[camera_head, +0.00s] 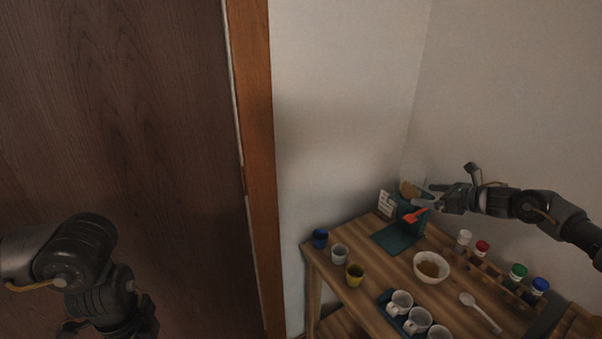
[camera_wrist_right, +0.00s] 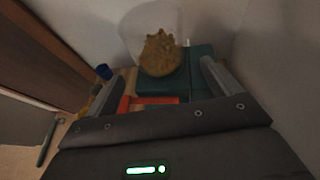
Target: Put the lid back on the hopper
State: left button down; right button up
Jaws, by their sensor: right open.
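The teal machine (camera_head: 413,212) stands at the back of the wooden table, with brown contents showing at its top. In the right wrist view the clear hopper (camera_wrist_right: 129,32) holds a brown heap, beside the teal body (camera_wrist_right: 203,60). A red part (camera_wrist_right: 147,101) shows between my fingers. My right gripper (camera_head: 428,196) is open at the machine; in its wrist view the fingers (camera_wrist_right: 160,82) stand apart with nothing clearly gripped. I cannot make out a separate lid. My left arm shows at lower left; its gripper is out of frame.
On the table (camera_head: 337,263) are a teal mat (camera_head: 398,239), a blue cup (camera_head: 320,238), a yellow cup (camera_head: 355,274), a bowl (camera_head: 431,267), a tray of white mugs (camera_head: 402,301), a spoon (camera_head: 480,312) and several capped jars. Walls close in behind.

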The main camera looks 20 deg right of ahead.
aim_at(411, 191)
pick_arm(q)
jog(key=shift+r, duration=0.15)
pick_arm(e)
jog(key=shift+w+a+f, duration=0.15)
jog(key=shift+w+a, duration=0.05)
jog(key=shift+w, duration=0.15)
pick_arm(q)
jog(key=shift+r, duration=0.2)
pick_arm(e)
jog(key=shift+w, duration=0.2)
pick_arm(q)
notch_tip(411, 191, up, 2)
jog(key=shift+r+p, duration=0.1)
jog(key=shift+p, duration=1.15)
pick_arm(e)
jog(key=x, duration=0.4)
jog(key=shift+w+a+r, duration=0.15)
jog(key=shift+w+r, duration=0.1)
jog(key=shift+w+a+f, duration=0.1)
jog(key=shift+w+f, duration=0.1)
jog(key=shift+w, duration=0.05)
jog(key=shift+s, duration=0.1)
